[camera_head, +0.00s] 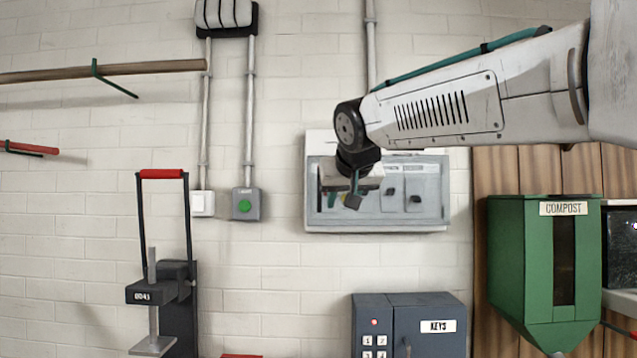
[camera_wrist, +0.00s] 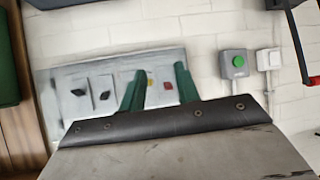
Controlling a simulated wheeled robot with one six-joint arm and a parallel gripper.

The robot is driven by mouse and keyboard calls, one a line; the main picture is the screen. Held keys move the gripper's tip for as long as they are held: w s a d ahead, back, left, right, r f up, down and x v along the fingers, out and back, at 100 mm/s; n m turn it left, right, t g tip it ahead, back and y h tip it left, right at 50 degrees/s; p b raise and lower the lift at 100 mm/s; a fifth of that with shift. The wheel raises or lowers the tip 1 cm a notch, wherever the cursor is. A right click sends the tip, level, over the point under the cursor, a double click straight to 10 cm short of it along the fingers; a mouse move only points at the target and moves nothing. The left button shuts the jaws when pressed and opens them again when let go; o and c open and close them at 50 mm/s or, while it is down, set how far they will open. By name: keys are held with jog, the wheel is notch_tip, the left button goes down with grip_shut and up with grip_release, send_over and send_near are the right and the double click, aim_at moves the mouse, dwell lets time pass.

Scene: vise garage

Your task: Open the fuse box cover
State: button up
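The grey fuse box (camera_head: 420,215) is on the white brick wall, behind my gripper in the head view. Its face shows dark knobs, and a pale flat part (camera_head: 318,142) stands at its upper left edge. I cannot tell whether this is the cover. In the wrist view the fuse box (camera_wrist: 65,105) appears upside down, with black, red and yellow knobs. My gripper (camera_head: 340,200) is in front of its left half. Contact with the box cannot be told.
A green-button box (camera_head: 245,204) and a white switch (camera_head: 202,203) are left of the fuse box. A key box (camera_head: 455,345) is below. A green compost bin (camera_head: 530,260) is at the right. A red-handled vise-like device (camera_head: 160,292) is at lower left.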

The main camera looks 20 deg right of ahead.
jog(key=w+a+r+t, duration=0.2)
jog(key=w+r, duration=0.4)
jog(key=r, duration=0.1)
jog(key=x, duration=0.7)
jog(key=shift+w+f, duration=0.15)
jog(key=shift+w, duration=0.2)
grip_shut()
